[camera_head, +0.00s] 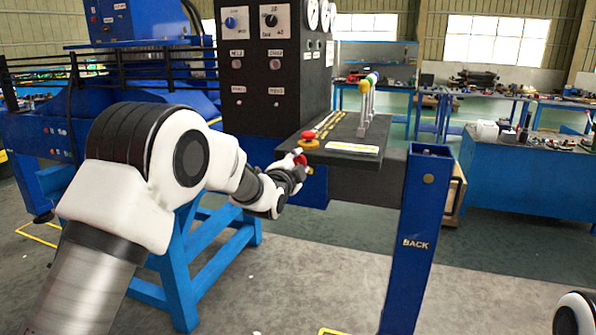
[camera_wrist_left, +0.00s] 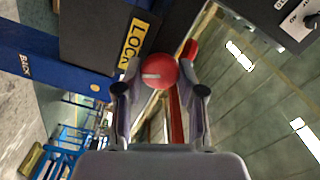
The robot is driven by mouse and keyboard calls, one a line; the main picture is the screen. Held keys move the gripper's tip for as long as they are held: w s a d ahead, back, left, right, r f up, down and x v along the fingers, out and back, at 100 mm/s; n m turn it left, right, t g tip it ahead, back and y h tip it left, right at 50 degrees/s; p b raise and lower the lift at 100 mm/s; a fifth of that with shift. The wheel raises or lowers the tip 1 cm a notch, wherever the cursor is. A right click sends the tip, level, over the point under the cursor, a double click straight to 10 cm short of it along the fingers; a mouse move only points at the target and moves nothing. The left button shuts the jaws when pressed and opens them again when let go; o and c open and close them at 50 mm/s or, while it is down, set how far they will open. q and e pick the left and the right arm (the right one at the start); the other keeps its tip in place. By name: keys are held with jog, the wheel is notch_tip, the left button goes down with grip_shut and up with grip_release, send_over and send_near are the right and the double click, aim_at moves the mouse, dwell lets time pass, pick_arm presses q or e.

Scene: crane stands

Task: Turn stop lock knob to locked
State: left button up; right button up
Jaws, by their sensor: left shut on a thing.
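The stop lock knob is a round red knob with a pale mark on its face, and it shows in the left wrist view (camera_wrist_left: 160,72). It sits beside a yellow label reading LOCK (camera_wrist_left: 133,43). My left gripper (camera_wrist_left: 160,80) is shut on the knob, with one finger on each side of it. In the head view my left gripper (camera_head: 299,168) is at the near end of the dark console, and red shows between its fingers. My right gripper is out of view; only a piece of my right arm shows at the lower right corner.
A red button on a yellow base (camera_head: 309,140) stands on the console just above my left gripper. Upright levers (camera_head: 364,105) stand farther back on it. A blue post marked BACK (camera_head: 415,240) stands to the right. A dark gauge panel (camera_head: 268,90) rises behind.

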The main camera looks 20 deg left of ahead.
pick_arm(q)
jog(key=shift+m+b, duration=1.05)
jog(key=shift+m, duration=1.25)
jog(key=o, duration=1.1)
jog(key=shift+d, duration=0.1)
jog(key=s, duration=1.2)
jog(key=shift+a+f, duration=0.1)
jog(key=shift+a, duration=0.15)
